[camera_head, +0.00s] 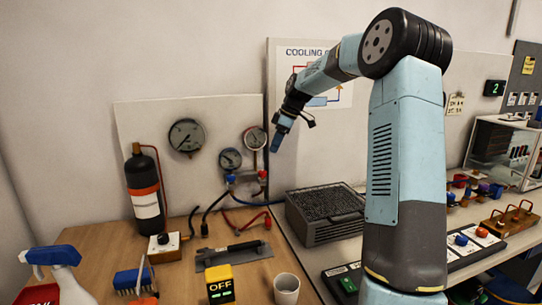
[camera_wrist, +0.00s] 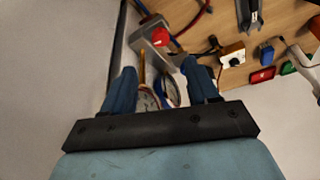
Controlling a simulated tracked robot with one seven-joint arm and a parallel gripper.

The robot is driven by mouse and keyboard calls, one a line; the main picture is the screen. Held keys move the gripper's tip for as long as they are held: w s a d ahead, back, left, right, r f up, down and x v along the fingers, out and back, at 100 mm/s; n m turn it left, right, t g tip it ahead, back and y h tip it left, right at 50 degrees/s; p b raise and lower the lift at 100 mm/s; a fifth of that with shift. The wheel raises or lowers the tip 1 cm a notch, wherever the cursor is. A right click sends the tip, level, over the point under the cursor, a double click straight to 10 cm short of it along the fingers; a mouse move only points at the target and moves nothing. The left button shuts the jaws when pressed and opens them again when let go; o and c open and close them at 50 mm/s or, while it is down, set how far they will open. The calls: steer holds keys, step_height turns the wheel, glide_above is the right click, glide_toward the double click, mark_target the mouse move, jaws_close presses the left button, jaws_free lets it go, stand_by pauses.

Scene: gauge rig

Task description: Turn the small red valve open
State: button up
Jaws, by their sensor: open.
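The small red valve knob (camera_head: 263,175) is on the right of the manifold (camera_head: 246,186) below the gauges, and it also shows in the wrist view (camera_wrist: 160,37), beyond my fingertips. A blue knob (camera_head: 231,180) is on the manifold's left. My gripper (camera_head: 277,145) is above and slightly right of the red knob in the head view, pointing down. In the wrist view its two blue fingers (camera_wrist: 158,66) are apart, with nothing held between them. The red knob's handle direction is too small to tell.
Two gauges (camera_head: 230,158) (camera_head: 254,138) are above the manifold, close to my gripper. A large gauge (camera_head: 186,135) is on the panel. Hoses (camera_head: 214,205) hang below. A dark grated box (camera_head: 325,213) stands to the right, and a black bottle (camera_head: 143,190) to the left.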

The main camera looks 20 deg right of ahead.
steer(key=shift+v, duration=1.15)
